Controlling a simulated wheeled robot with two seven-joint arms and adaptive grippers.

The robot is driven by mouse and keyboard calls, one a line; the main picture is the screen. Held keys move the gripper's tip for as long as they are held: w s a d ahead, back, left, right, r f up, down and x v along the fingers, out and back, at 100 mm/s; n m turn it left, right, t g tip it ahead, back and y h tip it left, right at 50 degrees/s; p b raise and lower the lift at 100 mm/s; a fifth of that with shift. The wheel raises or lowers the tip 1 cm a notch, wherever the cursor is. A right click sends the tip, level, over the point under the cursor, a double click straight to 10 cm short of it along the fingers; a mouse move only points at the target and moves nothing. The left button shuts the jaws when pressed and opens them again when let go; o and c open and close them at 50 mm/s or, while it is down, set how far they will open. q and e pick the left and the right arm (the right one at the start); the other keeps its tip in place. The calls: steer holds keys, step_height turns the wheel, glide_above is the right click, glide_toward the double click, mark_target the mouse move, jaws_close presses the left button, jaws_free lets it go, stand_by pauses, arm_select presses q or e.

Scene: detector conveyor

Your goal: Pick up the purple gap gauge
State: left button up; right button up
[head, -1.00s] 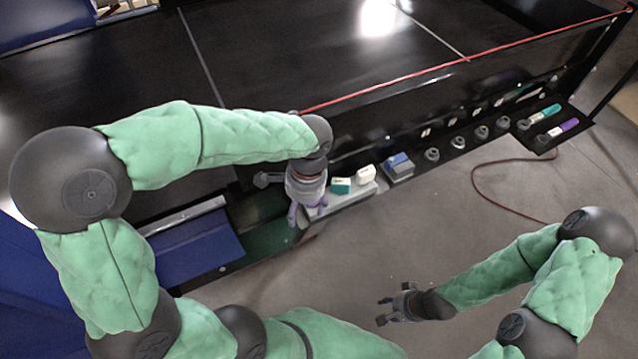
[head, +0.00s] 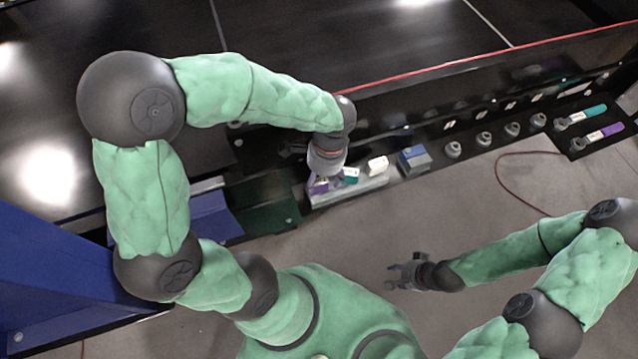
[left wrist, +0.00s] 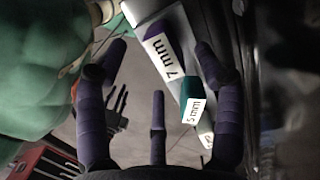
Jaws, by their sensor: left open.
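The purple gap gauge, a block with a white "7 mm" label, shows in the left wrist view (left wrist: 157,38) at the top middle, beyond the fingertips. In the head view it is mostly hidden by my left gripper (head: 314,182), which is above the left end of the grey holder (head: 348,192). My left gripper has its purple-padded fingers (left wrist: 160,85) spread, with nothing held between them. A teal gauge labelled "5 mm" (left wrist: 194,98) is close by the right finger; it also shows in the head view (head: 350,175). My right gripper (head: 398,272) is open and empty, away from the holder.
A white gauge (head: 378,165) stands farther right on the holder. Then come a blue-and-grey block (head: 414,159) and several grey knobs (head: 484,139). A black tray (head: 575,150) holds a teal-handled and a purple-handled tool. The conveyor wall (head: 440,115) rises behind; open floor lies in front.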

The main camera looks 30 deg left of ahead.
mark_target(320, 183)
arm_select(q)
steer(key=shift+s+a+f, duration=0.15)
steer(key=shift+f, duration=2.2)
steer(key=c, duration=1.3)
